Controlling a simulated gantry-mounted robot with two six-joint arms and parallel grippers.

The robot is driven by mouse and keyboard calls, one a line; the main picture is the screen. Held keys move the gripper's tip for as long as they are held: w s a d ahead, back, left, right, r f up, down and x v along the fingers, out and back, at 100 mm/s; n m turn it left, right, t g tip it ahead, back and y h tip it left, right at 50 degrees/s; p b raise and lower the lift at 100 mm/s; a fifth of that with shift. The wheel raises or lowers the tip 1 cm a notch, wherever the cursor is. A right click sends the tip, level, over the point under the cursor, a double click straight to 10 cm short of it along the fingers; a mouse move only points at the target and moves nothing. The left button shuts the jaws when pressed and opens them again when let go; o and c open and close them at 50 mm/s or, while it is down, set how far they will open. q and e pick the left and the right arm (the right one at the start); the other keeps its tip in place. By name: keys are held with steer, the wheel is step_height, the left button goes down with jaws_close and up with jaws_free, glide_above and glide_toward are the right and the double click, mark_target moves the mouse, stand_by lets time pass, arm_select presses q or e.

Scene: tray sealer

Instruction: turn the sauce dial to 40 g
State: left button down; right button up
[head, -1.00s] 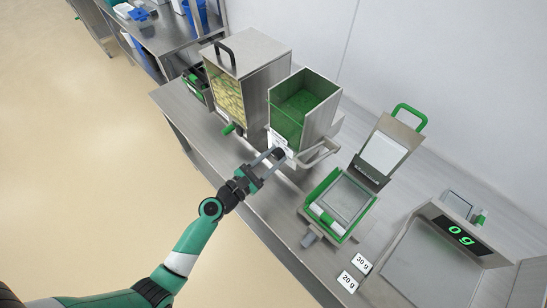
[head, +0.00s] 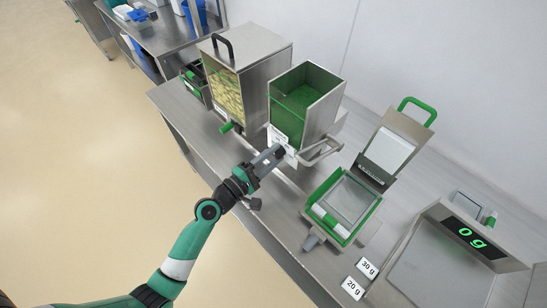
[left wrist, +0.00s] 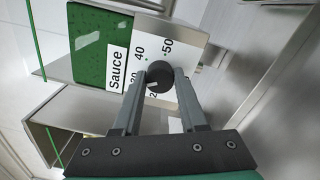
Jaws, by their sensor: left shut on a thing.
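The black sauce dial (left wrist: 159,75) sits on the white scale plate (left wrist: 120,42) marked "Sauce"; 40 and 50 read clearly in the left wrist view, and lower numbers are partly covered. A pale mark on the dial seems to point toward the lower numbers; its exact setting is hard to tell. My left gripper (left wrist: 161,80) is shut on the dial, one finger on each side. In the head view my left gripper (head: 272,155) is at the front of the green-lined sauce hopper (head: 303,105). My right gripper is not in view.
A steel hopper with yellowish pieces (head: 228,92) stands left of the sauce hopper. A green-framed tray sealer (head: 345,205) and a scale display reading 0 g (head: 472,237) stand to the right. Cards marked 30 g (head: 368,267) and 20 g (head: 352,288) lie near the front edge.

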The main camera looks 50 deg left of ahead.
arm_select(q)
steer(key=m+b, duration=0.3)
steer(key=m, duration=0.3)
steer(key=shift+f+m, duration=0.1)
steer(key=shift+m, duration=0.2)
steer(key=m+b, duration=0.2)
steer(key=m, duration=0.3)
steer(key=shift+m, duration=0.3)
steer(key=shift+c, duration=2.2)
jaws_free()
steer(key=shift+h, duration=0.4)
steer(key=s, duration=1.1)
steer(key=shift+s, duration=0.35)
steer(key=shift+a, duration=0.1)
